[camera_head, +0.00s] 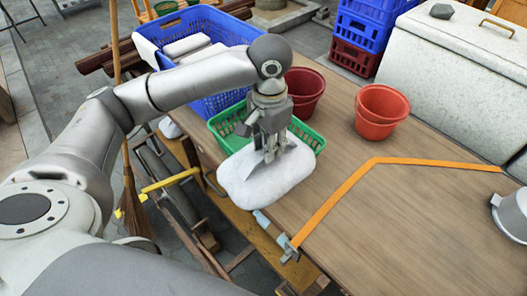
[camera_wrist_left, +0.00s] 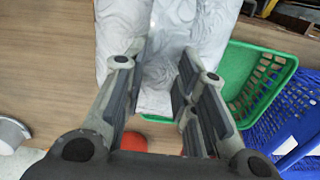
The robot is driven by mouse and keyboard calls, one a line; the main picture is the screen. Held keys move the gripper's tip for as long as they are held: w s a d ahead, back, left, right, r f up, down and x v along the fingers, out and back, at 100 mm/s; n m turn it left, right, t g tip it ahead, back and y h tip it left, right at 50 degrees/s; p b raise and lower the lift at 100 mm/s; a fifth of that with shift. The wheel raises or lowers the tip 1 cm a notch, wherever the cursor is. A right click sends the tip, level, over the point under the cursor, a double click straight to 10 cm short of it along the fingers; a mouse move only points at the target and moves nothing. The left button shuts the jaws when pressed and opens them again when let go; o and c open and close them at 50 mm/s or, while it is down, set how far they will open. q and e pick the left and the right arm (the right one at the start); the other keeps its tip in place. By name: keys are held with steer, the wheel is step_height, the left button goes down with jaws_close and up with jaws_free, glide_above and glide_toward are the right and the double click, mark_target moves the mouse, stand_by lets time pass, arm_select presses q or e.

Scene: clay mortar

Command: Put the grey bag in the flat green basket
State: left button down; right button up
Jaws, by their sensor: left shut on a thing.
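The grey bag (camera_head: 262,186) is pale, plump and soft-looking. My left gripper (camera_head: 270,155) is shut on its top, pinching a fold. In the head view the bag covers the near part of the flat green basket (camera_head: 312,138), which sits by the table's left edge. In the left wrist view the bag (camera_wrist_left: 165,45) lies between and beyond the fingers of my left gripper (camera_wrist_left: 155,85), and the basket (camera_wrist_left: 262,75) shows to its right, partly covered. I cannot tell whether bag and basket touch. My right gripper is not in view.
A blue crate (camera_head: 205,105) with pale bags stands behind the basket. Two red pots (camera_head: 305,92) (camera_head: 381,110) stand to the right of it. An orange strap (camera_head: 335,200) crosses the wooden table (camera_head: 420,225). A large pale chest (camera_head: 450,75) is at the back right.

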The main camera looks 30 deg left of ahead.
arm_select(q)
steer(key=w+a+m, duration=0.1)
steer(key=w+m, duration=0.1)
steer(key=w, duration=0.1)
steer(key=w+a+f+m+b, duration=0.1)
steer(key=w+m, duration=0.1)
steer(key=w, duration=0.1)
steer(key=w+a+m, duration=0.1)
steer(key=w+m, duration=0.2)
steer(key=shift+w+a+f, duration=0.2)
steer(key=shift+w+f, duration=0.05)
steer(key=shift+w+a+f+m+b, duration=1.15)
steer(key=shift+w+a+f+m, duration=0.7)
steer(key=shift+w+a+m, duration=2.45)
step_height(320, 180, down, 10)
steer(key=s+d+m+p, duration=0.1)
steer(key=d, duration=0.1)
steer(key=shift+m, duration=0.4)
steer(key=shift+s+d, duration=0.1)
steer(key=shift+d, duration=0.05)
steer(key=c, duration=1.3)
jaws_free()
steer(key=shift+f, duration=0.15)
steer(key=shift+o, duration=0.7)
